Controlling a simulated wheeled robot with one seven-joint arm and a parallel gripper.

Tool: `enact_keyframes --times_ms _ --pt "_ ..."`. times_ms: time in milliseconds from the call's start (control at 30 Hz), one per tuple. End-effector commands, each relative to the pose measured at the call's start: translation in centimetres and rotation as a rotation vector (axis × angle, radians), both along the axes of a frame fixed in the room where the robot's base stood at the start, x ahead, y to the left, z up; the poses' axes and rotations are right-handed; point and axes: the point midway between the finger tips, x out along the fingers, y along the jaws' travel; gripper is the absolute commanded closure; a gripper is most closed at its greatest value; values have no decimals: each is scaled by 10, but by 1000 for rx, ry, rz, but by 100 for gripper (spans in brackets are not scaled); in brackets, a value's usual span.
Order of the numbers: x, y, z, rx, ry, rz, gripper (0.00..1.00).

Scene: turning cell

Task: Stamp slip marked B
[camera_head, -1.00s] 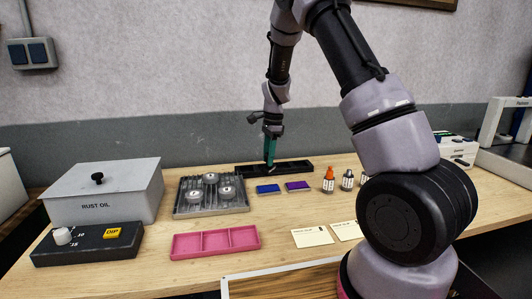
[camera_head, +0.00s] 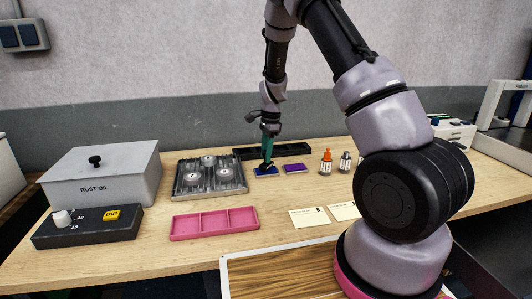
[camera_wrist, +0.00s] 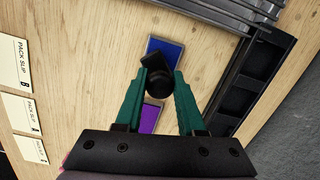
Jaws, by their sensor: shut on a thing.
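My gripper (camera_head: 267,158) is shut on a dark stamp (camera_wrist: 160,80), whose round black handle sits between the green fingers in the wrist view. The stamp is at the blue ink pad (camera_wrist: 168,48) and covers part of it; I cannot tell whether it touches. The purple ink pad (camera_head: 296,168) lies just to the right in the head view. The pack slip marked B (camera_wrist: 14,73) lies flat at the upper left of the wrist view; it is the leftmost slip (camera_head: 309,217) in the head view.
Slips A (camera_wrist: 22,115) and C (camera_wrist: 30,148) lie beside B. A long black tray (camera_head: 272,150) is behind the pads. A metal fixture (camera_head: 210,190) with round parts and a pink tray (camera_head: 214,224) are left. Small bottles (camera_head: 326,163) stand right. Wood between pads and slips is clear.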

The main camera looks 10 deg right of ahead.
Motion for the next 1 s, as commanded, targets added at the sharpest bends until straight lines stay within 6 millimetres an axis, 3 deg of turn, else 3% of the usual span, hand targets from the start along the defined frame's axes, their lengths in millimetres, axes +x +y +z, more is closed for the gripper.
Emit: enact_keyframes --times_ms 1000 --pt "0 0 -6 0 0 0 97"
